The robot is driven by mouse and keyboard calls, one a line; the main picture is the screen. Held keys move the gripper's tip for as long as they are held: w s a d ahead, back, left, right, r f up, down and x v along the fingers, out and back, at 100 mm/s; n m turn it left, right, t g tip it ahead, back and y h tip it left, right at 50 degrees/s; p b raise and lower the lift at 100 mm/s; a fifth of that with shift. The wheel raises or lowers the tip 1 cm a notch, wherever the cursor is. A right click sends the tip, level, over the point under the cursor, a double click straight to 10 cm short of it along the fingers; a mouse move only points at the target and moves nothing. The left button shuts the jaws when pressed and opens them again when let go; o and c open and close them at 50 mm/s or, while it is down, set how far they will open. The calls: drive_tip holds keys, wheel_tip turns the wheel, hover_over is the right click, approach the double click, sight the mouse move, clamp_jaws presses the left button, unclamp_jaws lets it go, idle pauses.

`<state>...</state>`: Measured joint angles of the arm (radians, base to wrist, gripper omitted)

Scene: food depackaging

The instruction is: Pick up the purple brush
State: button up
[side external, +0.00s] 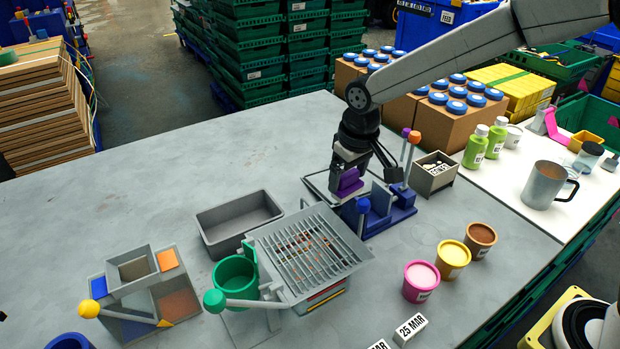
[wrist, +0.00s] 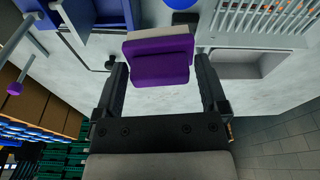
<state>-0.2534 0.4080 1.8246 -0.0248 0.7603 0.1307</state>
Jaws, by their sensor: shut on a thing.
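The purple brush (side external: 349,182) is between the fingers of my gripper (side external: 350,168), above the table beside the blue fixture (side external: 384,215). In the wrist view the brush (wrist: 160,68) shows as a purple block with a pale grey strip along its far edge. The fingers of my gripper (wrist: 160,58) stand at its left and right sides, shut on it. Part of the brush is hidden behind the gripper in the side view.
A slatted grate station (side external: 310,250) with a green cup (side external: 233,278) and a grey tray (side external: 238,222) stand to the left. Several tubs, including a pink one (side external: 421,282), stand at front right. The far left table (side external: 100,200) is clear.

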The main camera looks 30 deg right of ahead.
drive_tip(key=shift+s+d+r, duration=0.1)
drive_tip(key=shift+s+r, duration=0.15)
drive_tip(key=shift+s, duration=0.2)
idle(0.3)
drive_tip(key=o, duration=0.5)
drive_tip(key=c, duration=0.3)
drive_tip(key=shift+s+a+r, duration=0.85)
drive_tip(key=shift+s+a, duration=0.4)
drive_tip(key=shift+a, duration=1.5)
drive_tip(key=shift+s+a+r, duration=0.85)
drive_tip(key=shift+s+a, duration=0.45)
drive_tip(key=shift+a, duration=1.4)
drive_tip(key=shift+s+a+r, duration=0.85)
drive_tip(key=shift+s+a, duration=0.4)
drive_tip(key=shift+a, duration=1.5)
